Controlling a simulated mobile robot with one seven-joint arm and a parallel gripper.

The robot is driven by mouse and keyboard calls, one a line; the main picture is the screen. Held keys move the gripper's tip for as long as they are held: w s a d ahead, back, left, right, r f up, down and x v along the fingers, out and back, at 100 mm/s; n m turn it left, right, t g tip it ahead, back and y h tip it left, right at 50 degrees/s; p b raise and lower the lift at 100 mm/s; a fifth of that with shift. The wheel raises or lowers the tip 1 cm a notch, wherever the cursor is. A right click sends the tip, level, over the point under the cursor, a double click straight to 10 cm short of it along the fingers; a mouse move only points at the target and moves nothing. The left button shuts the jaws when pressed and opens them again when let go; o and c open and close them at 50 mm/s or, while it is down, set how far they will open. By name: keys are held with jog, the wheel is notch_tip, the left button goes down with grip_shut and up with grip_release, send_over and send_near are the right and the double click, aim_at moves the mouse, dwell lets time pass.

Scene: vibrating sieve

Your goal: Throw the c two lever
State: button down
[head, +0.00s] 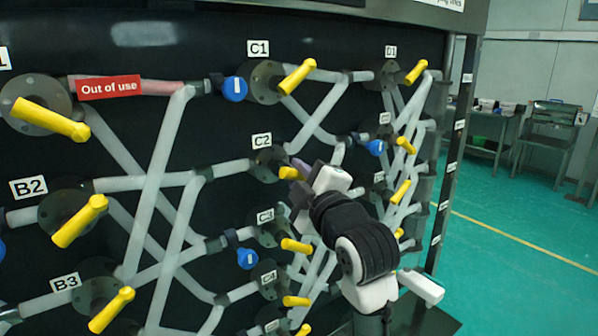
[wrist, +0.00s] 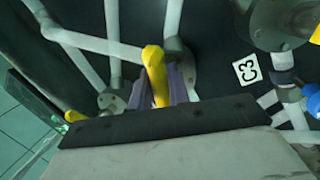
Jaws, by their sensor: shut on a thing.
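The C2 lever (head: 289,173) is a yellow handle on a grey round valve (head: 266,160), just below the C2 label (head: 262,140) in the head view. My gripper (head: 301,171) is at this lever, with its fingers reaching it from the right. In the wrist view the yellow lever (wrist: 154,72) stands between the two purple-grey fingers of my gripper (wrist: 162,88), which are shut on it. My gripper hides part of the lever in the head view.
The C1 lever (head: 297,77) is above and the C3 lever (head: 296,245) below. Blue round knobs, such as one near C1 (head: 235,88), and white pipes surround the valves. A red "Out of use" sign (head: 109,88) is at upper left. Open green floor (head: 520,240) lies at right.

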jog(key=shift+s+a+f+m+p, duration=0.1)
jog(key=shift+m+p, duration=0.1)
jog(key=shift+m, duration=0.45)
jog(key=shift+f+m+p, duration=0.1)
jog(key=shift+m+p, duration=0.05)
jog(key=shift+m, duration=0.5)
jog(key=shift+f, duration=0.1)
jog(key=c, duration=1.4)
grip_release()
jog(key=shift+o, duration=0.2)
jog(key=b+v, duration=0.4)
jog(key=v, duration=0.9)
jog(key=shift+s+r, duration=0.35)
jog(key=shift+s, duration=0.1)
